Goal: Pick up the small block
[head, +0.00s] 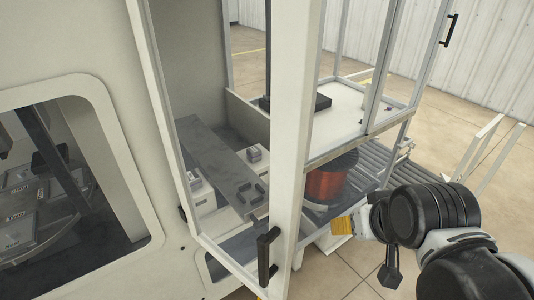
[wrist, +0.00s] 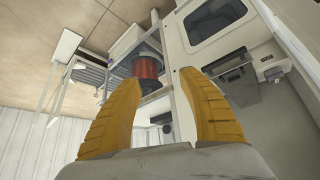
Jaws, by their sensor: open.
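A small grey block (head: 254,154) sits inside the open-framed cabinet, near the right edge of a long grey plate (head: 215,160). A similar small grey block (head: 194,180) is at the left of that plate, partly behind the frame. I cannot tell which one the task means. My gripper (head: 342,226) is outside the cabinet, to the right of its front post and below the blocks in the picture. In the wrist view my gripper (wrist: 163,105) shows two yellow fingers spread wide with nothing between them. No small block can be made out in the wrist view.
A white cabinet post (head: 297,130) with a black handle (head: 266,255) stands between my gripper and the blocks. A copper wire spool (head: 328,182) sits under a white shelf beside a roller conveyor (head: 385,158). It also shows in the wrist view (wrist: 146,67).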

